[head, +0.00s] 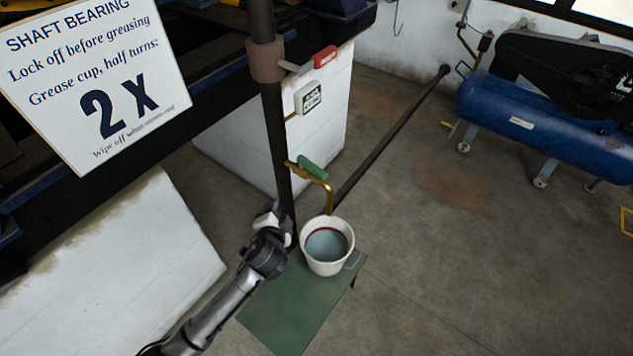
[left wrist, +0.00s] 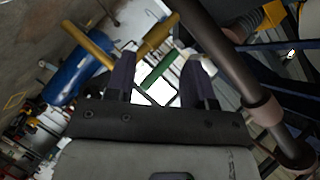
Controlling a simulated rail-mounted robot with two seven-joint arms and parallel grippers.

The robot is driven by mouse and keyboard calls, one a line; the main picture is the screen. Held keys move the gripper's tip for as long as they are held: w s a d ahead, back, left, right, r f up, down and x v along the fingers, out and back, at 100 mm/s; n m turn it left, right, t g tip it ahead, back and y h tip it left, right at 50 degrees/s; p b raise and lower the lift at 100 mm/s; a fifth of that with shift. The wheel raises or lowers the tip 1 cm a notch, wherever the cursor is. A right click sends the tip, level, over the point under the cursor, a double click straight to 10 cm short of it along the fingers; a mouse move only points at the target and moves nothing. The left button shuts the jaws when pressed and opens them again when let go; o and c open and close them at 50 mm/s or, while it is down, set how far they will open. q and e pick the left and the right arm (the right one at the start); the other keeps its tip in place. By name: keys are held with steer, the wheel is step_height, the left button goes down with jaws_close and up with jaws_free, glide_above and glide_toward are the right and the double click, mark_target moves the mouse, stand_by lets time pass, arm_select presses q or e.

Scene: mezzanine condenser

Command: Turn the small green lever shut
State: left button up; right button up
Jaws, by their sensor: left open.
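The small green lever (head: 312,167) sits on a brass tap (head: 325,188) on the dark vertical pipe (head: 276,140). The tap's curved spout hangs over a white bucket (head: 340,264). My left gripper (head: 272,212) is below and left of the lever, beside the pipe, apart from the lever in the head view. In the left wrist view my open left gripper (left wrist: 159,60) has the green lever (left wrist: 160,70) showing between its fingers, beyond the tips. The brass tap (left wrist: 92,46) lies across the view there. My right gripper is in neither view.
The bucket stands on a green stand (head: 285,315). A shaft bearing sign (head: 95,75) is at upper left.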

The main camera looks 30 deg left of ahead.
mark_target(315, 174)
arm_select(q)
steer(key=w+d+r+m+t+h, duration=0.2)
steer(key=w+d+m+t+h, duration=0.25)
steer(key=m, duration=0.55)
steer(key=shift+t, duration=0.65)
steer(key=w, duration=0.4)
steer(key=w+a+b, duration=0.1)
steer(key=w, duration=0.7)
steer(key=shift+w+a+r, duration=0.1)
steer(key=shift+w+a, duration=0.05)
steer(key=shift+a, duration=0.1)
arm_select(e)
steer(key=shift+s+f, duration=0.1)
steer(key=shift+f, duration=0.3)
arm_select(q)
jaws_close()
